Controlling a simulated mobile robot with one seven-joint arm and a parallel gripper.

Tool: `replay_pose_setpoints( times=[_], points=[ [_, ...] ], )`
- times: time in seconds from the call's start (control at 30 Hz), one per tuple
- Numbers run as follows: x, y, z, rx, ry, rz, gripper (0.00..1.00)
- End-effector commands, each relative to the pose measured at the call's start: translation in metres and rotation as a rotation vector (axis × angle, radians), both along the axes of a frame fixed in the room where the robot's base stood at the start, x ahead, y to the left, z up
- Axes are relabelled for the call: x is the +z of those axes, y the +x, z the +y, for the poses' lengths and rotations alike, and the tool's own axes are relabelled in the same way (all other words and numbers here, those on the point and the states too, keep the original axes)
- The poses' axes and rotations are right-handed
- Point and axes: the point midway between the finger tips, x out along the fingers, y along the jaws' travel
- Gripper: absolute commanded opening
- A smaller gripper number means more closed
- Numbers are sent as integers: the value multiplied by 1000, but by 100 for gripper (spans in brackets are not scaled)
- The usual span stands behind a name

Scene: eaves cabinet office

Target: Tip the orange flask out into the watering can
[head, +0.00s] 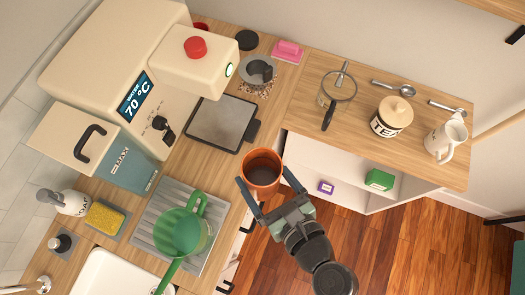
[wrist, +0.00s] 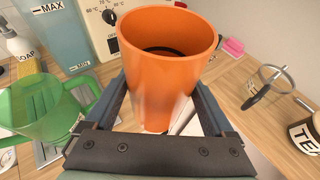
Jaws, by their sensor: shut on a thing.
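The orange flask (head: 262,183) is an open-topped orange cup with something dark inside. My gripper (head: 264,177) is shut on its sides, one finger on each side, and holds it beyond the counter's front edge, near the dark scale plate. The flask fills the middle of the wrist view (wrist: 165,80), mouth up and looking about upright. The watering can (head: 180,236) is see-through green with a handle and a long spout, and stands on the grey ribbed mat left of my gripper. It also shows at the left of the wrist view (wrist: 38,108). The flask and can are apart.
A cream water dispenser (head: 105,70) with a blue tank (head: 130,168) stands behind. A sink (head: 110,275), sponge (head: 105,217) and soap bottle (head: 70,202) are lower left. A tea jar (head: 391,117), strainer (head: 338,87) and white jug (head: 446,140) stand on the right counter.

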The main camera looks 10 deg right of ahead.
Motion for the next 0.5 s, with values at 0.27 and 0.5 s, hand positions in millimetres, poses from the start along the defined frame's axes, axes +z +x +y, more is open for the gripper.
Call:
replay_pose_setpoints(
  times=[0.27, 0.5],
  points=[
    [24, 1, 0, -1, 1, -3, 6],
    [40, 1, 0, -1, 1, -4, 6]
  ],
)
